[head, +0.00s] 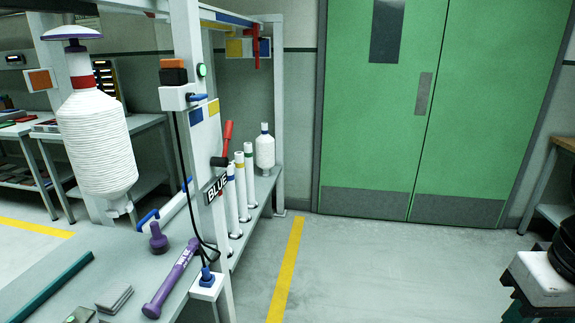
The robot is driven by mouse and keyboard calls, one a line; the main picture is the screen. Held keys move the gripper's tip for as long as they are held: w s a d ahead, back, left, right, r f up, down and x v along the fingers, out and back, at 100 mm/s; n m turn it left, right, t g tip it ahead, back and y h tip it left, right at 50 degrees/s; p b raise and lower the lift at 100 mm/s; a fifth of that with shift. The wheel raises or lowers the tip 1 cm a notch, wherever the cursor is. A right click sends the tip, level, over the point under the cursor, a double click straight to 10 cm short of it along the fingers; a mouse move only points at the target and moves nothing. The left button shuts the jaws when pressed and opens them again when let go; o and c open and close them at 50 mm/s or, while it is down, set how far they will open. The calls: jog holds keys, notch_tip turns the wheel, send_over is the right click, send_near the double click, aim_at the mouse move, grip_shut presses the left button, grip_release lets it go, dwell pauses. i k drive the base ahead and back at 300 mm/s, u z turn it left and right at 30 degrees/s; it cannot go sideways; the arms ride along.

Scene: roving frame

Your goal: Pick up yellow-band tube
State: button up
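The yellow-band tube (240,190) is a slim white tube standing upright on the grey shelf of the white frame, with its yellow band near the top. It is the middle one of three similar tubes in a row. The blue-band tube (231,205) stands nearer to me and the green-band tube (249,172) farther back.
A white bottle-shaped cone (264,150) stands behind the tubes. A red-handled lever (226,143) and black cable (185,165) are on the near post. A large white bobbin (97,140) hangs at left. Floor right of the yellow line (286,270) is clear up to the green doors (385,110).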

aim_at(243, 217)
jog(key=i, duration=2.95)
jog(key=u, duration=0.55)
